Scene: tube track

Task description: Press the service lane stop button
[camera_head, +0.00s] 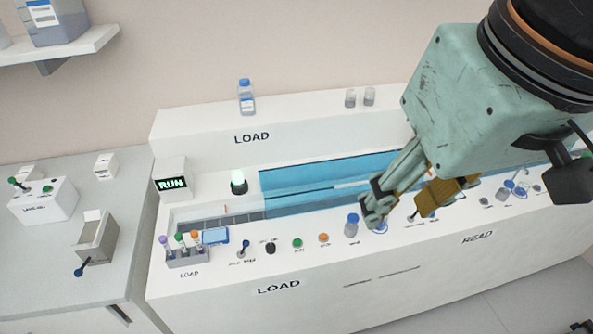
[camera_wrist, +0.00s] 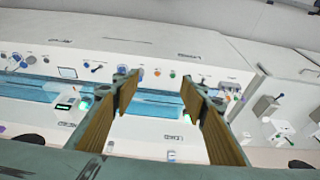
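An orange button (camera_head: 323,238) and a green button (camera_head: 297,243) sit side by side on the sloped front panel of the white console. Their labels are too small to read, so I cannot tell which button, if either, is the service lane stop. In the wrist view the orange button (camera_wrist: 157,72) and the green button (camera_wrist: 172,73) show beyond the fingertips. My gripper (camera_head: 400,208) is over the console, to the right of these buttons and apart from them. In the wrist view my gripper (camera_wrist: 158,79) is open and empty, its two fingers well apart.
A black knob (camera_head: 270,248), a lever (camera_head: 245,249) and a tube rack (camera_head: 187,253) stand left of the buttons. Behind lies the blue track (camera_head: 300,180), with a lit green lamp (camera_head: 239,182) and a RUN display (camera_head: 171,183).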

